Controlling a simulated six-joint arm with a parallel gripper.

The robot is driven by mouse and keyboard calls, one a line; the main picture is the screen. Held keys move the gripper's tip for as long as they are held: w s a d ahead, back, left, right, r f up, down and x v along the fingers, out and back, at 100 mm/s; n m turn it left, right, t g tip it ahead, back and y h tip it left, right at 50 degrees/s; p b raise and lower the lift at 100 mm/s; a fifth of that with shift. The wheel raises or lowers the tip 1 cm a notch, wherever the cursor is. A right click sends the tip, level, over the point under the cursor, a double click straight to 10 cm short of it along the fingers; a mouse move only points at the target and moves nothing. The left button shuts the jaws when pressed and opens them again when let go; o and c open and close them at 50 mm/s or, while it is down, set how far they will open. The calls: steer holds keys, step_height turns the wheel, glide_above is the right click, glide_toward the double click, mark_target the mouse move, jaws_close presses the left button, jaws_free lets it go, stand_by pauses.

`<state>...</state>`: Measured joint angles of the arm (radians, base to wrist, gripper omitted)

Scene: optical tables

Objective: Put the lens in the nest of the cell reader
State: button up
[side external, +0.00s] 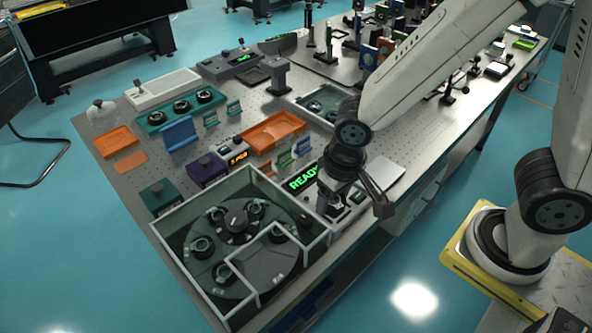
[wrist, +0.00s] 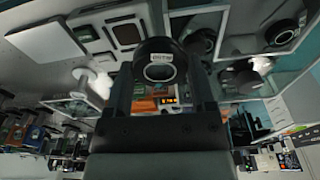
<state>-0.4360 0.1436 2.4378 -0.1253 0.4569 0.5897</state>
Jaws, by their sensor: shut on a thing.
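The lens (wrist: 159,68) is a dark round mount with a clear centre and a small white label. In the wrist view it sits between the two fingers of my gripper (wrist: 160,82), which is shut on it. In the side view my gripper (side external: 334,197) points down over the front end of the cell reader (side external: 303,179), whose display shows green "READY" letters. The arm and gripper hide most of the reader's nest there. I cannot tell whether the lens touches the nest.
A glass-walled enclosure with a round carousel (side external: 258,268) stands just left of the gripper. An orange tray (side external: 271,131), a purple box (side external: 206,169) and small green and blue racks (side external: 284,158) stand behind. A flat grey plate (side external: 384,173) lies to the right.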

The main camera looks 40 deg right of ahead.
steer(key=w+d+f+m, duration=0.1)
steer(key=w+d, duration=0.3)
steer(key=d, duration=0.2)
steer(key=shift+f+m, duration=0.3)
steer(key=shift+f, duration=2.25)
steer(key=shift+f, duration=1.75)
steer(key=shift+f, duration=0.15)
steer(key=o, duration=1.2)
steer(key=shift+r, duration=0.2)
